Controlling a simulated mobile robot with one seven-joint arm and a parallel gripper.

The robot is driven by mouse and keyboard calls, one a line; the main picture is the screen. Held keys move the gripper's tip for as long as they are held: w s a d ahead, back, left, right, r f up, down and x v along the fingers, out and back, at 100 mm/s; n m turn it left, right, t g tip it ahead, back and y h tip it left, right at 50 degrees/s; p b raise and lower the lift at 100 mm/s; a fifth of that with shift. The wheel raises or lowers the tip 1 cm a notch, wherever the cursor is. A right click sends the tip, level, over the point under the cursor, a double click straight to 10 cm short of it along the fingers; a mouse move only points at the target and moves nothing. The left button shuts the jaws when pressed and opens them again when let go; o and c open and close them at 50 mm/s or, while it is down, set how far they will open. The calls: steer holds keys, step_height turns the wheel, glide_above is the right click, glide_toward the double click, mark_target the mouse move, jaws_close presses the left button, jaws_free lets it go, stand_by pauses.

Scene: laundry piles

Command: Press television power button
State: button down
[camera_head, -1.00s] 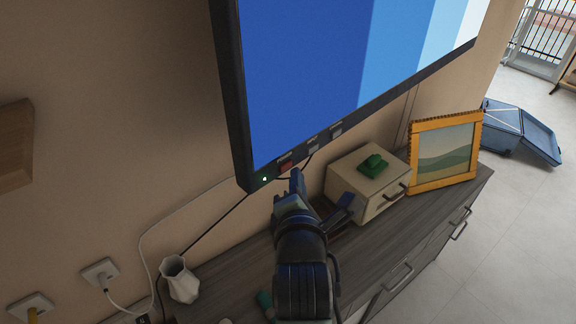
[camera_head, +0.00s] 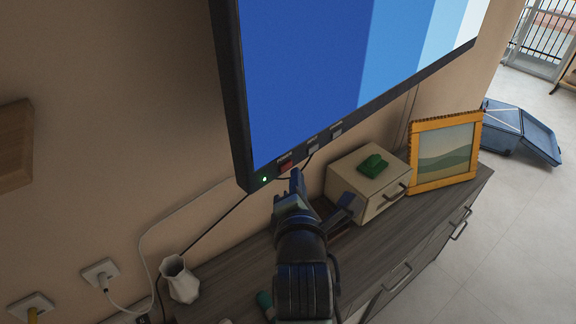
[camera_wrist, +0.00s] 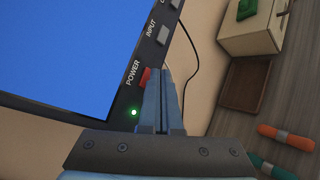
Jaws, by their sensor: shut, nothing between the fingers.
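The television (camera_head: 300,80) hangs on the wall with its screen lit in blue bands. Its red power button (camera_head: 285,166) is on the lower bezel, near a glowing green light (camera_head: 265,179). In the wrist view the red button (camera_wrist: 145,77) sits beside the word POWER, partly hidden by my fingers. My gripper (camera_head: 296,176) is shut and empty, with its fingertips just below and beside the red button. It also shows in the wrist view (camera_wrist: 161,74). I cannot tell whether the tips touch the button.
Grey buttons, including INPUT (camera_wrist: 162,35), line the bezel beyond the red one. Below stands a wooden cabinet (camera_head: 345,245) with a small drawer box (camera_head: 372,190), a framed picture (camera_head: 446,152) and a white vase (camera_head: 180,280). Cables hang behind the television.

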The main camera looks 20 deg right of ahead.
steer(key=shift+w+a, duration=0.1)
steer(key=shift+w, duration=0.05)
steer(key=shift+w+a, duration=0.15)
steer(key=shift+w, duration=0.25)
stand_by(0.7)
steer(key=shift+s+d+p, duration=0.2)
steer(key=shift+s+p, duration=0.25)
steer(key=shift+s, duration=0.1)
steer(key=s+d+p, duration=0.1)
steer(key=s+d, duration=0.2)
steer(key=s, duration=0.2)
steer(key=shift+s, duration=0.15)
stand_by(0.4)
stand_by(1.1)
